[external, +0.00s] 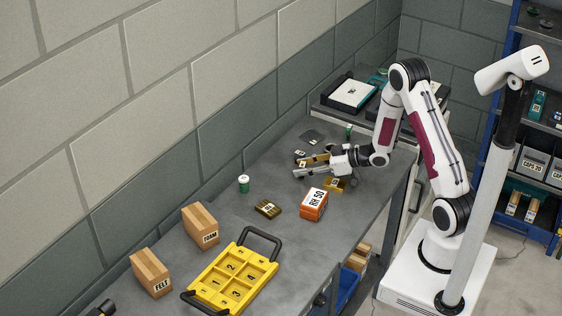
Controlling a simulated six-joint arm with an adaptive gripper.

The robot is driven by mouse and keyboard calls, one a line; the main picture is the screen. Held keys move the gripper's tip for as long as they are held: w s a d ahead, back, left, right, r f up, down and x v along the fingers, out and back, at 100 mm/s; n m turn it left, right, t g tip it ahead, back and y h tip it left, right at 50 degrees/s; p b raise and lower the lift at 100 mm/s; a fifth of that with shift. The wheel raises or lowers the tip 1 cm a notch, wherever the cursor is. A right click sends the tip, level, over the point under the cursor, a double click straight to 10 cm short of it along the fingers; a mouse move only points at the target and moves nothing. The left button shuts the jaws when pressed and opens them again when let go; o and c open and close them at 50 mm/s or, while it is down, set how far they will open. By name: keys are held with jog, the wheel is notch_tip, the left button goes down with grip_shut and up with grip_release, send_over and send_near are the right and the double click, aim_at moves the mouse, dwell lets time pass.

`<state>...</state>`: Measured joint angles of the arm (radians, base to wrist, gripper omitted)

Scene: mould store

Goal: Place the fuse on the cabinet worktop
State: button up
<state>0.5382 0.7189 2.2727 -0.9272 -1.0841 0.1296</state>
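My gripper (300,168) is low over the dark grey worktop (224,235), pointing left. Its two fingers look spread, but small pieces crowd the tips. A small dark piece with a white label (300,153) lies just beyond the tips. A yellowish, labelled piece shows along the far finger; I cannot tell whether it is between the fingers or behind them. No piece can be made out for certain as the fuse at this size. A brass-coloured block (335,184) lies in front of the gripper.
An orange RH 50 box (314,204), a brown block (267,208) and a green-white cylinder (244,184) stand nearby. FOAM (201,227) and FELT (151,273) boxes and a yellow numbered tray (232,278) occupy the near end. A wall runs along the back.

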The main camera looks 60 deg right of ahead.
aim_at(303, 164)
jog(key=shift+w+a+f, duration=0.1)
jog(key=shift+w, duration=0.15)
dwell(0.3)
jog(key=c, duration=0.9)
jog(key=shift+c, duration=0.2)
jog(key=shift+r, duration=0.2)
jog(key=shift+r, duration=4.8)
